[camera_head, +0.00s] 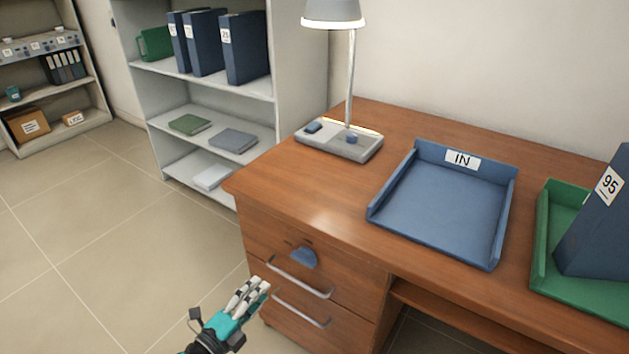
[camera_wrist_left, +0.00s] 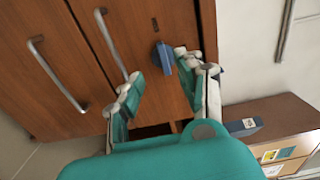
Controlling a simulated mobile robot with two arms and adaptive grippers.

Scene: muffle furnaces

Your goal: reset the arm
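My left gripper (camera_head: 254,288) is in front of the desk's drawers, low in the head view, near the left end of the drawer handles. In the left wrist view its two fingertips (camera_wrist_left: 152,75) stand apart with nothing between them. The brown drawer fronts and a blue key-like piece (camera_wrist_left: 163,57) show beyond the fingers. The same blue piece (camera_head: 303,257) sits on the upper drawer front, above a metal handle (camera_head: 300,279). I cannot tell the exact gap between the gripper and the handles. My right gripper is not in view.
The wooden desk (camera_head: 310,190) carries a lamp (camera_head: 340,145), an empty blue IN tray (camera_head: 440,213) and a green tray (camera_head: 542,240) with a blue binder (camera_head: 600,235). A shelf unit (camera_head: 290,70) stands behind. The tiled floor (camera_head: 100,240) at left is clear.

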